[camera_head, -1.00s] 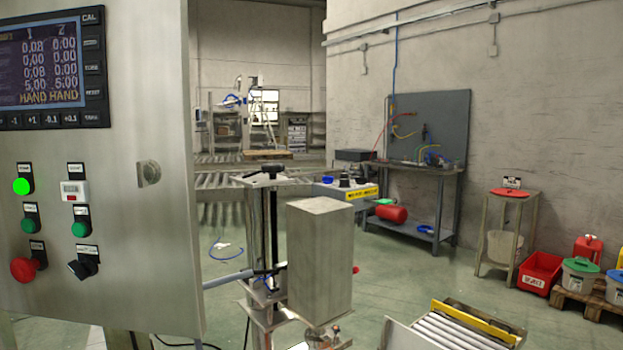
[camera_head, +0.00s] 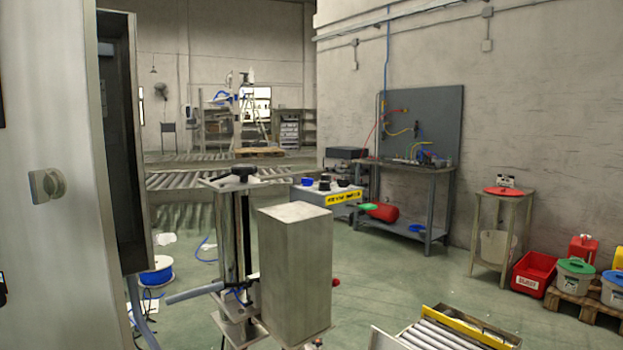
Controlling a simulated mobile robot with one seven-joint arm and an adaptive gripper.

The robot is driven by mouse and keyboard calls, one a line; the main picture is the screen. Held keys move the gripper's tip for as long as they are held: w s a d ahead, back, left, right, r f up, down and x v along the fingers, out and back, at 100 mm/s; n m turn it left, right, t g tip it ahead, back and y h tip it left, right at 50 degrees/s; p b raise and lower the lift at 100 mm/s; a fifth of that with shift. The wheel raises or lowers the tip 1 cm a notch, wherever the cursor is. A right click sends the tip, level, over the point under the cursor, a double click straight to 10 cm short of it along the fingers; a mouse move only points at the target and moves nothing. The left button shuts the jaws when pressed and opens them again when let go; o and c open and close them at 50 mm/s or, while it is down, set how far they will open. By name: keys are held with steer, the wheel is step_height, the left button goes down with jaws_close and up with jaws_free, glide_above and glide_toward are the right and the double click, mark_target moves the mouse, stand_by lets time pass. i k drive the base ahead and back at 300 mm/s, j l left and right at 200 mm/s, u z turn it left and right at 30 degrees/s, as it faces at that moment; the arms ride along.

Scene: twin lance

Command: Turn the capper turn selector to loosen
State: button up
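I cannot make out a selector marked for the capper in this view. The steel control cabinet (camera_head: 65,255) fills the left edge, and its row of buttons is almost wholly out of frame. A round grey latch or knob (camera_head: 46,185) sits on the cabinet face. Its label, if any, does not show. My gripper is not in view.
A steel column machine with a black top knob (camera_head: 243,172) and a box-shaped housing (camera_head: 297,265) stands at centre. A roller conveyor (camera_head: 455,333) is at lower right. A workbench (camera_head: 410,170), stool (camera_head: 503,195) and red crate (camera_head: 535,272) line the right wall.

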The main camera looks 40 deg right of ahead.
mark_target(341, 183)
steer(key=l+u, duration=0.45)
steer(key=l, duration=1.35)
steer(key=k+l, duration=0.15)
steer(key=l, duration=0.5)
steer(key=l+u, duration=0.1)
steer(key=l, duration=0.5)
steer(key=k+l, duration=0.15)
steer(key=l, duration=0.5)
